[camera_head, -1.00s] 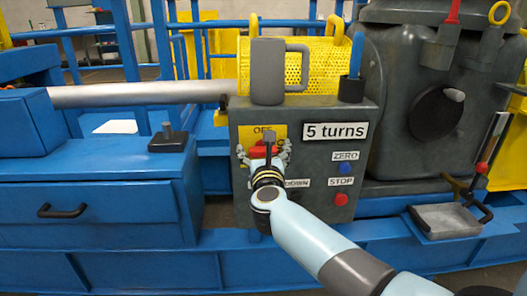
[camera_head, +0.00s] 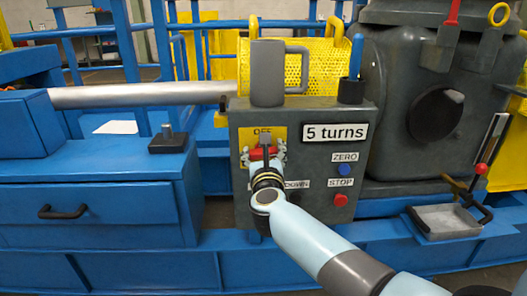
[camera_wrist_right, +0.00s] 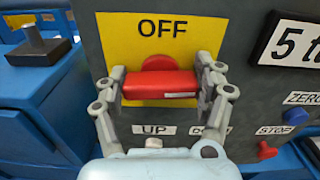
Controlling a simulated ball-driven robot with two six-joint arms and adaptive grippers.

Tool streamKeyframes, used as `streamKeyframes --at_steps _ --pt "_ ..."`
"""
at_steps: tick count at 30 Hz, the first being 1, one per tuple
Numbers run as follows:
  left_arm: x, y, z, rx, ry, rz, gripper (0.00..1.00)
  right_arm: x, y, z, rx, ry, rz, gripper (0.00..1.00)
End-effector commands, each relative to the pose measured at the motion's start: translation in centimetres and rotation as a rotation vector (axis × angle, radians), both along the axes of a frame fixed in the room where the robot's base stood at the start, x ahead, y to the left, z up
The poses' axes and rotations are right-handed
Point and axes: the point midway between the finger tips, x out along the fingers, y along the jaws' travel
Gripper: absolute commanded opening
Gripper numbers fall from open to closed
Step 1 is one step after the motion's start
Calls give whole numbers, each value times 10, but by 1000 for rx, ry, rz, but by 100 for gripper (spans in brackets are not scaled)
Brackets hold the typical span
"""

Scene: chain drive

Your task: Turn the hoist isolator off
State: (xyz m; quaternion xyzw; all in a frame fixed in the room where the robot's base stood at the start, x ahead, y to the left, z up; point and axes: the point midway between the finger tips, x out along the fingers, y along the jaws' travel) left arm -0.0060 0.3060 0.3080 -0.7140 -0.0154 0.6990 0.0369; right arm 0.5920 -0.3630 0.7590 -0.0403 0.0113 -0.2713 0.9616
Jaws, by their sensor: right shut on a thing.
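The hoist isolator is a red handle (camera_wrist_right: 160,84) on a yellow plate (camera_wrist_right: 118,30) marked OFF. The handle lies level below the word OFF in the right wrist view. It also shows, partly covered, in the head view (camera_head: 264,152) on the grey control box (camera_head: 300,205). My right gripper (camera_wrist_right: 160,90) is shut on the handle, one finger at each end. Its arm comes in from the lower right in the head view. My left gripper is not in view.
The box carries a "5 turns" display (camera_head: 335,133), a blue ZERO button (camera_head: 345,169) and a red STOP button (camera_head: 340,200). A grey mug (camera_head: 267,75) and a dark holder (camera_head: 351,90) stand on top.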

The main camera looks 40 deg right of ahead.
Motion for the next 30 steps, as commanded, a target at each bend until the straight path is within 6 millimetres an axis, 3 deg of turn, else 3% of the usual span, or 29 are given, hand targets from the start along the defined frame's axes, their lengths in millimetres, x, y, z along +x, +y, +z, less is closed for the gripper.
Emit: streamKeyframes --at_steps 30 --pt "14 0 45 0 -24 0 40 1 4 -1 -782 482 2 37"
